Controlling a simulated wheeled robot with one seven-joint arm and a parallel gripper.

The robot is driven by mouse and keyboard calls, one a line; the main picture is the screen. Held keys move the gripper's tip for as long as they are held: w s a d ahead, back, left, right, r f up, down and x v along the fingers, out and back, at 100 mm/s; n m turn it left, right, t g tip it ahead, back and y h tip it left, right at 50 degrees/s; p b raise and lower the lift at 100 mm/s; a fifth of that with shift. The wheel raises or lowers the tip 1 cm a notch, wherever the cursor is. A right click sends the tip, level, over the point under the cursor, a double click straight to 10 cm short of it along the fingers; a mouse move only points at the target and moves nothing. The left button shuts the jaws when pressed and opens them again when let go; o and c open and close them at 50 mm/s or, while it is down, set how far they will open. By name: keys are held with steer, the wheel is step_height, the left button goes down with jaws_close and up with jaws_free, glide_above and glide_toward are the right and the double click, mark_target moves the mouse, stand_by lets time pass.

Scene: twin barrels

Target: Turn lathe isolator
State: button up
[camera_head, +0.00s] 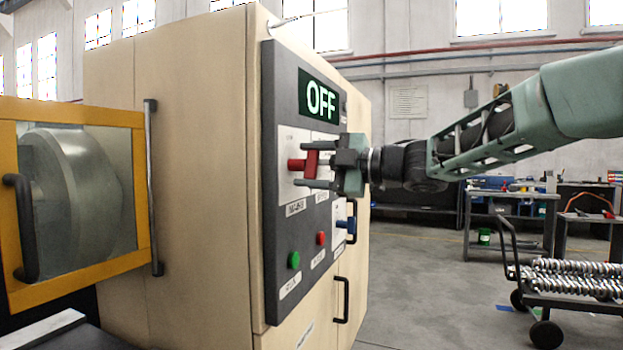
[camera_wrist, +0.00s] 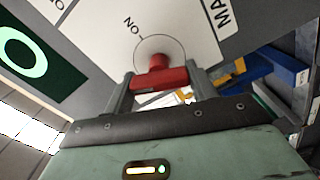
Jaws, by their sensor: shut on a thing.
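The lathe isolator is a red handle (camera_head: 311,163) on a white plate of the dark control panel (camera_head: 284,215). A green display (camera_head: 320,100) above it reads OFF. My gripper (camera_head: 308,164) is shut on the red handle, one finger above it and one below. In the wrist view the red handle (camera_wrist: 160,79) lies between the two fingers (camera_wrist: 160,90), in front of a round dial outline. The label ON shows on the plate near the dial's upper left. The panel's lower part is unobstructed.
A green button (camera_head: 294,260) and a red button (camera_head: 321,238) sit below. A blue handle (camera_head: 349,224) is at the panel's right. A yellow-framed door (camera_head: 75,115) is at left. A cart of metal parts (camera_head: 575,280) stands at right; the floor between is clear.

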steer(key=shift+f+n+b, duration=0.2)
steer(key=shift+n+b, duration=1.35)
steer(key=shift+n, duration=0.65)
steer(key=o, duration=1)
steer(key=shift+r, duration=0.1)
steer(key=b+v, duration=0.1)
steer(key=v, duration=1.6)
steer(key=shift+s+d+b, duration=0.1)
steer(key=shift+d+b, duration=0.1)
steer(key=shift+b, duration=0.2)
